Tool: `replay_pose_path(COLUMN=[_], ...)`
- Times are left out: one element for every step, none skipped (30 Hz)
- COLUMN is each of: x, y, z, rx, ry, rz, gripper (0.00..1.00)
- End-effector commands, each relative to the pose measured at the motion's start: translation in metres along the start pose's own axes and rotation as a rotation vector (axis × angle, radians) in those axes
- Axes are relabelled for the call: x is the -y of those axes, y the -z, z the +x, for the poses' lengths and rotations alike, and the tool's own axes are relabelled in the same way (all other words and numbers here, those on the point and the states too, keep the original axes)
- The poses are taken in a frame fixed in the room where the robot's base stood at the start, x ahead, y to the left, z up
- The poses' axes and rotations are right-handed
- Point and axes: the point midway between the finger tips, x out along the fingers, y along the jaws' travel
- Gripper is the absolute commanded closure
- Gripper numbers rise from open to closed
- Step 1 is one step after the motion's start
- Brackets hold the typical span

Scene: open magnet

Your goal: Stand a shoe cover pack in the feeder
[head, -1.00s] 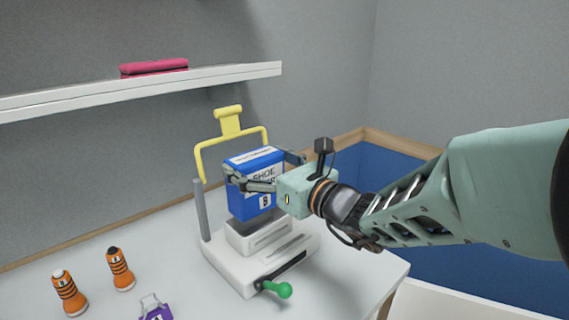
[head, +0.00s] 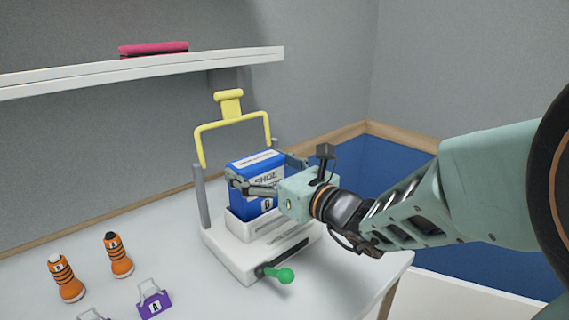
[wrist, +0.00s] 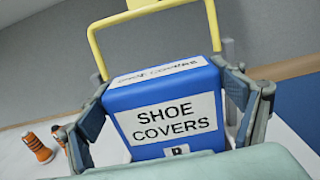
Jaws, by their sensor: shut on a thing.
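The blue shoe cover pack (head: 257,180) is upright, with a white label reading "SHOE COVERS" in the wrist view (wrist: 170,122). My gripper (head: 264,178) is shut on the pack, with a finger on each side of it; the fingers also show in the wrist view (wrist: 168,110). The white feeder (head: 246,258) stands on the table with a raised box-like holder, a yellow frame (head: 231,120) tilted up behind and a green-knobbed lever (head: 280,275) in front. The pack's lower end is at the holder's top and looks partly inside it; its bottom is hidden.
Two orange striped bottles (head: 118,256) (head: 66,279) and a purple tagged item (head: 153,300) stand on the table (head: 190,285) left of the feeder. A shelf (head: 120,73) with a pink item (head: 153,49) is on the wall above.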

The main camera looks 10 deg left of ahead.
Motion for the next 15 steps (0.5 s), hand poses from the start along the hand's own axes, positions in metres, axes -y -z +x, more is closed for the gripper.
replay_pose_path(x=[0.000,0.000,0.000,0.000,0.000,0.000,0.000,0.000,0.000,0.000,0.000,0.000,0.000,0.000,0.000], y=[0.004,0.005,0.007,0.008,0.009,0.011,0.012,0.014,0.015,0.017,0.018,0.019,0.020,0.021,0.022], z=[0.000,0.000,0.000,0.000,0.000,0.000,0.000,0.000,0.000,0.000,0.000,0.000,0.000,0.000,0.000], rx=[0.003,0.003,0.003,0.003,0.003,0.003,0.003,0.003,0.003,0.003,0.003,0.003,0.003,0.003,0.003], ry=[0.000,0.000,0.000,0.000,0.000,0.000,0.000,0.000,0.000,0.000,0.000,0.000,0.000,0.000,0.000], rz=[-0.001,-0.001,-0.001,-0.001,-0.001,-0.001,-0.001,-0.001,-0.001,-0.001,-0.001,-0.001,-0.001,-0.001,-0.001], gripper=[0.47,0.47,0.47,0.47,0.47,0.47,0.47,0.47,0.47,0.47,0.47,0.47,0.47,0.47,0.47])
